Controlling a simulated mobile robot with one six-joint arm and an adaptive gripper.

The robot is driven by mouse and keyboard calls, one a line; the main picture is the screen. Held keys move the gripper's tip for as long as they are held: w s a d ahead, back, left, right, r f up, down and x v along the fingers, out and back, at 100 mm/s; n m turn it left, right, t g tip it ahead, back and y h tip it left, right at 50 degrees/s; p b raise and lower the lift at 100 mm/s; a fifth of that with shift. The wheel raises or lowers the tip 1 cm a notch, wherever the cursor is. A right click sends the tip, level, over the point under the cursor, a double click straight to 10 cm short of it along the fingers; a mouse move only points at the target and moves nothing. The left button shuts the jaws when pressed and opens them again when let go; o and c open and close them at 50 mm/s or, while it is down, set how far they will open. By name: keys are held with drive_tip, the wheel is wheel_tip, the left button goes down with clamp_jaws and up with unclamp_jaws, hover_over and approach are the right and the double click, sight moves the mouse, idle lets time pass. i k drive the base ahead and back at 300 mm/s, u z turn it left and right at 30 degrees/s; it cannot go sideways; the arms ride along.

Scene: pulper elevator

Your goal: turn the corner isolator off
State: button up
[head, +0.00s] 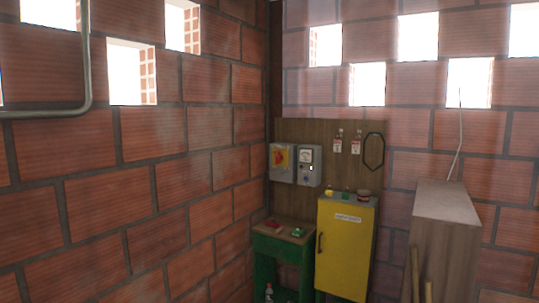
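The corner isolator (281,163) is a grey box with a yellow plate and a red handle. It is mounted on a brown wooden board (320,132) on the wall in the corner, at the board's left edge. The handle is too small to tell its exact position. A grey meter box (309,166) with a white dial and small buttons is right beside it. My gripper is not in view.
Below the isolator stands a green table (268,245) with small red and green items. A yellow cabinet (345,250) with small containers on top stands right of it. Tags and a dark loop hang on the board. A tall wooden box (440,235) stands at right.

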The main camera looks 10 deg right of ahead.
sight(278, 157)
drive_tip(key=u, duration=0.1)
drive_tip(key=i, duration=1)
drive_tip(key=z, duration=0.3)
drive_tip(key=i, duration=1.4)
drive_tip(key=z, duration=0.4)
